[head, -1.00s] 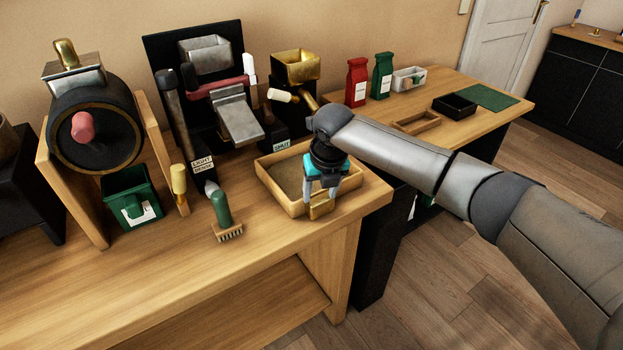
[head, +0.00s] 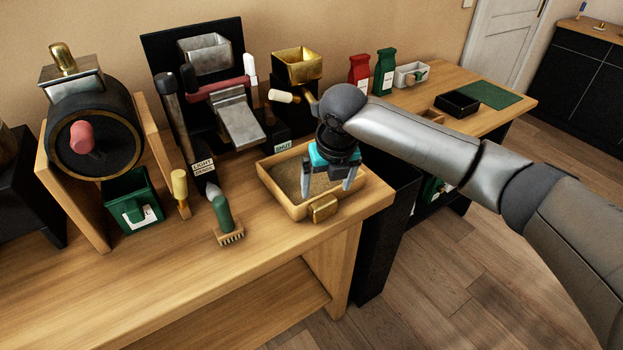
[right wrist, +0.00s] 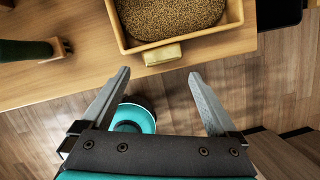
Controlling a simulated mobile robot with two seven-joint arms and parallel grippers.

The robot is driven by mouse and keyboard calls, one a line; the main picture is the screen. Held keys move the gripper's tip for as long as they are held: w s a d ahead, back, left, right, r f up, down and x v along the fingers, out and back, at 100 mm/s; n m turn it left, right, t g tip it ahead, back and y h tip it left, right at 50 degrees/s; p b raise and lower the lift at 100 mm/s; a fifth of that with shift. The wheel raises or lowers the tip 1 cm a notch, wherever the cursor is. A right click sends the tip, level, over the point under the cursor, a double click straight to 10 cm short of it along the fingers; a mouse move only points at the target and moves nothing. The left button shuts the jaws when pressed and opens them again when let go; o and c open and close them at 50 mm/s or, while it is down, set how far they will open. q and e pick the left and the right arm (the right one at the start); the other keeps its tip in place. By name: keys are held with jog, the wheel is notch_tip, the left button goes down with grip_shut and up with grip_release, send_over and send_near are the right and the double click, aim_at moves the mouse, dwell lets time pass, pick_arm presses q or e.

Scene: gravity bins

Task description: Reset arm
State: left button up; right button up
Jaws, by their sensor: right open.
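My right gripper (head: 327,185) is open and empty, just above the front of a shallow wooden tray (head: 284,199) at the bench's right end. The tray has a brass-coloured handle (head: 322,208) on its front. In the right wrist view, the open fingers (right wrist: 160,75) point toward the tray (right wrist: 118,30) and its handle (right wrist: 162,54), with a gap between fingertips and handle. Brown grains lie in the tray. My left gripper is not in view.
A green-handled brush (head: 222,212) lies left of the tray. A drum machine (head: 95,125), a green bin (head: 132,200) and a brass hopper (head: 303,66) stand further left and back. A second table (head: 480,78) holds bags and boxes. The bench front is clear.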

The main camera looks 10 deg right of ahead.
jog(key=p+v, duration=0.1)
jog(key=v, duration=0.8)
jog(key=shift+r+p, duration=0.3)
jog(key=shift+r, duration=0.05)
